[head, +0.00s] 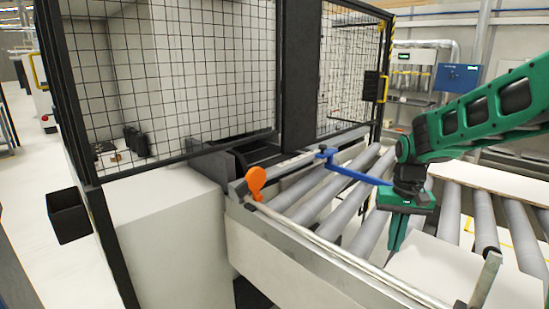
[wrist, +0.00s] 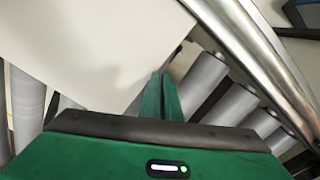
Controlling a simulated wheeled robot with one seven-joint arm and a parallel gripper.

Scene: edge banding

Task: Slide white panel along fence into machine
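The white panel (head: 455,272) lies flat on the grey rollers at the lower right of the head view. In the wrist view the panel (wrist: 85,50) fills the upper left, with a corner close to the fingertips. The fence (head: 330,252) is a long metal rail along the near side of the rollers, also in the wrist view (wrist: 262,55). My gripper (head: 394,248) points down at the panel's machine-side edge; its fingers (wrist: 162,78) are together with nothing visible between them. I cannot tell whether they touch the panel. The machine (head: 210,70) stands left behind a mesh guard.
Bare rollers (head: 345,208) lie between the panel and the machine's dark opening (head: 255,155). A blue bar (head: 350,172) reaches over them, and an orange knob (head: 256,180) sits by the fence. A metal post (head: 485,282) stands near the panel. Another pale board (head: 480,180) lies behind.

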